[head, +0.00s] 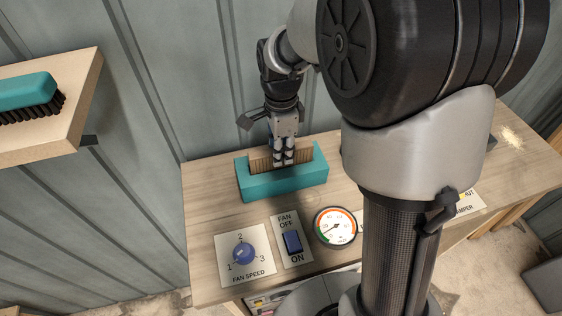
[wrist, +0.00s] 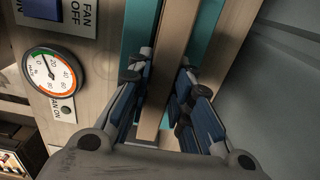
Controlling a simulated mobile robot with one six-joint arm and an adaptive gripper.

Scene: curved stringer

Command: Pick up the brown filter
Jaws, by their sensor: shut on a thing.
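The brown filter (head: 260,160) is a thin, pleated panel standing upright in the slot of a teal holder (head: 285,184) on the wooden table. Its lower part is hidden inside the holder. My gripper (head: 284,158) points down from above and is shut on the filter near its middle. In the wrist view, the brown filter (wrist: 170,60) runs between the two blue-padded fingers of my gripper (wrist: 162,80). Strips of the teal holder (wrist: 208,38) show on both sides of it.
In front of the holder are a blue fan speed knob (head: 243,252), a fan switch (head: 292,242) and a round gauge (head: 335,226). A wooden shelf (head: 75,105) with a teal brush (head: 25,92) is at the upper left. A ribbed grey wall stands behind the table.

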